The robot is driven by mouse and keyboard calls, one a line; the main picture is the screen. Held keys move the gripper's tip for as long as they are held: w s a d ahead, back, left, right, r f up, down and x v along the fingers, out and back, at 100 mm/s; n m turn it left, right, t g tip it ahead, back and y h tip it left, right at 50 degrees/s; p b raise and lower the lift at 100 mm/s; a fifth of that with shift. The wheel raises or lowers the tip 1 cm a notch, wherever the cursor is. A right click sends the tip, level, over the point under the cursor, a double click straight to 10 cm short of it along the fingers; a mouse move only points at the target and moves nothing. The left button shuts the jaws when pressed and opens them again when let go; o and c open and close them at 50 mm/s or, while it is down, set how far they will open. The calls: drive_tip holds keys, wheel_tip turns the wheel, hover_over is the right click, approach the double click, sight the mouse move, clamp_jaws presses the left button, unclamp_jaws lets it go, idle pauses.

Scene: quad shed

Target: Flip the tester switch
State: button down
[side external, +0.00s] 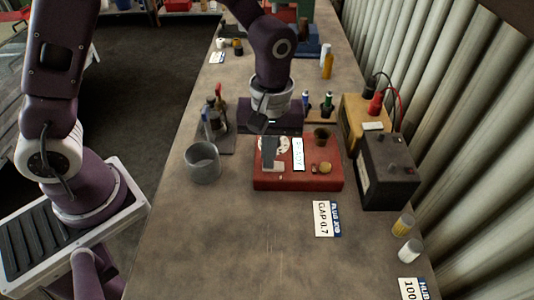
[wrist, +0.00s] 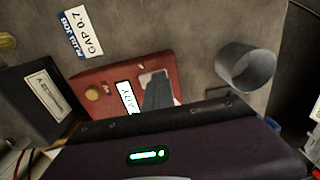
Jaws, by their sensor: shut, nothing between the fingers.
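The tester is a red box (side external: 300,183) on the bench, with a white label, a brass knob (side external: 325,168) and a dark round socket (side external: 321,137) on top. It also shows in the wrist view (wrist: 95,78). My gripper (side external: 269,163) is shut and empty, pointing down over the left part of the tester's top, beside the label. In the wrist view my gripper's fingers (wrist: 158,78) overlap a pale plate on the tester. The switch itself is not clearly seen; the fingers may hide it. I cannot tell whether the fingertips touch the tester.
A grey metal cup (side external: 202,163) stands left of the tester, with a small tool stand (side external: 215,130) behind it. A black battery (side external: 388,172) and a yellow box (side external: 362,118) with leads stand right. The front bench is mostly clear.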

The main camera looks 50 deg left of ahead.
sight(284, 166)
drive_tip(key=shift+w+d, duration=0.4)
drive_tip(key=shift+d, duration=0.1)
drive_tip(key=shift+r, duration=0.2)
wheel_tip(284, 166, up, 14)
drive_tip(key=w+d, duration=0.1)
drive_tip(key=shift+w+d, duration=0.15)
drive_tip(key=shift+w, duration=0.05)
drive_tip(key=s+a+r+m+t, duration=0.2)
drive_tip(key=s+a+r+m, duration=0.1)
drive_tip(key=s+a+r, duration=0.3)
drive_tip(key=s+a+f+m+t, duration=0.1)
drive_tip(key=s+a+m+t, duration=0.1)
drive_tip(key=s, duration=0.4)
drive_tip(key=s+a+f+m+t, duration=0.1)
drive_tip(key=s+a+m, duration=0.3)
drive_tip(key=s, duration=0.2)
drive_tip(key=shift+f+t, duration=0.3)
drive_tip(key=shift+t, duration=0.1)
